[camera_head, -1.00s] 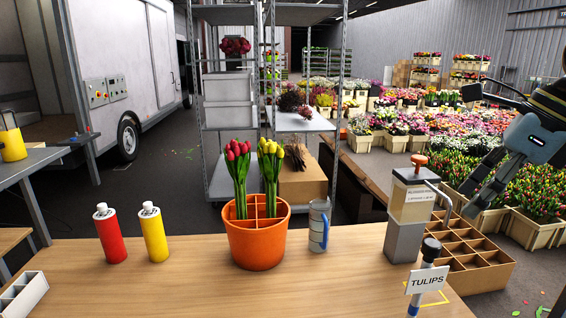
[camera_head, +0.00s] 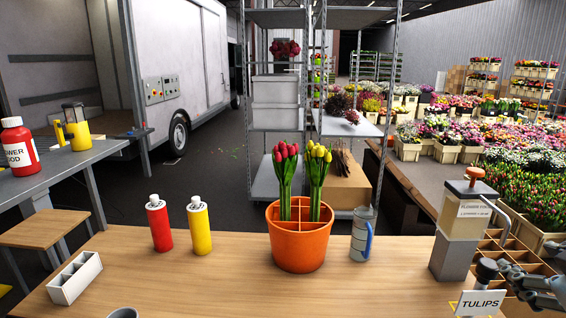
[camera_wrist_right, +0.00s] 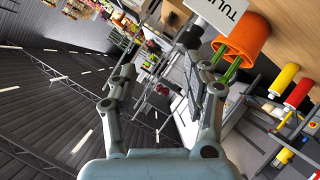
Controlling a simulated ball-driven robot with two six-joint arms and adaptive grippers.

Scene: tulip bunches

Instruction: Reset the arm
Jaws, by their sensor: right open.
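My right gripper (camera_head: 515,275) is at the lower right edge of the head view, beside the TULIPS sign (camera_head: 482,303) and in front of the wooden compartment crate (camera_head: 497,246). In the right wrist view my right gripper (camera_wrist_right: 165,85) has its fingers spread wide, with nothing between them. The red tulips (camera_head: 285,170) and yellow tulips (camera_head: 317,170) stand upright in the divided orange pot (camera_head: 300,252) on the table. My left gripper is not in view.
A grey dispenser (camera_head: 453,255) stands left of the crate. The table's front middle is clear.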

